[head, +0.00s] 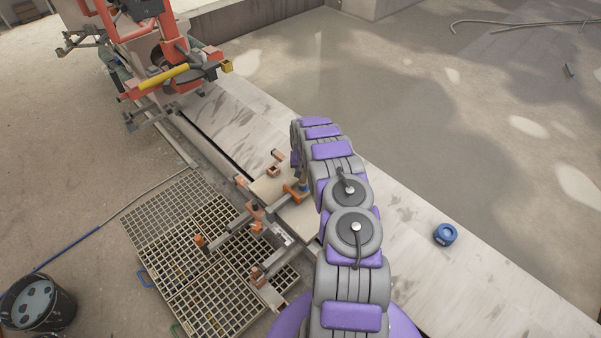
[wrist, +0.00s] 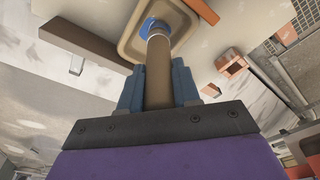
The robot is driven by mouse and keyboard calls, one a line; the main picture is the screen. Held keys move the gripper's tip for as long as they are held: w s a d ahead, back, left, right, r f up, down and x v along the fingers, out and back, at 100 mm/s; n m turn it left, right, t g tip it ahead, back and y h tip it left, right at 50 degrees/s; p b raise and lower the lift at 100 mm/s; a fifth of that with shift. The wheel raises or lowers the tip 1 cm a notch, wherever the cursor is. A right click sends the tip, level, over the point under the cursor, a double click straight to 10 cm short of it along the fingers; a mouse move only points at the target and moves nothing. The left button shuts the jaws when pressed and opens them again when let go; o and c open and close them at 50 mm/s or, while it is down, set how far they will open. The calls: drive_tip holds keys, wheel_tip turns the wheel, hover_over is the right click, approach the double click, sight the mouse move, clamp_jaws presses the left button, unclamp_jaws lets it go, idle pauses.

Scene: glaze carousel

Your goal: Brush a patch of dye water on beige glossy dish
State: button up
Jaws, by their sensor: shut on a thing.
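My gripper (wrist: 158,82) is shut on the brown handle of a brush (wrist: 158,70), one blue finger on each side. The brush points away from the gripper, and its pale ferrule (wrist: 157,34) ends at a blue area. The beige glossy dish (wrist: 126,48), square with rounded corners, lies behind the brush tip in the wrist view. Blue (wrist: 148,25) shows around the tip, over the dish's middle; I cannot tell bristles from dye there, nor whether the tip touches. In the head view my arm hides most of the gripper and the dish.
A round blue pot (head: 445,234) stands on the pale slab to the right of my arm. Orange-ended clamps and a metal grating (head: 190,225) lie left. A dark bucket (head: 36,303) stands at lower left, and orange machinery (head: 165,55) at upper left. The slab right of my arm is mostly clear.

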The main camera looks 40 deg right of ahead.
drive_tip(key=shift+w+d+b, duration=0.1)
drive_tip(key=shift+d+b, duration=0.2)
drive_tip(key=shift+d, duration=1.6)
drive_tip(key=shift+a+p, duration=0.5)
drive_tip(key=shift+a, duration=0.85)
drive_tip(key=shift+s+a+f+p, duration=0.1)
drive_tip(key=shift+s+a+p, duration=0.1)
drive_tip(key=shift+a, duration=0.75)
drive_tip(key=shift+s+a+f+p, duration=0.1)
drive_tip(key=shift+a+p, duration=0.1)
drive_tip(key=shift+a, duration=0.7)
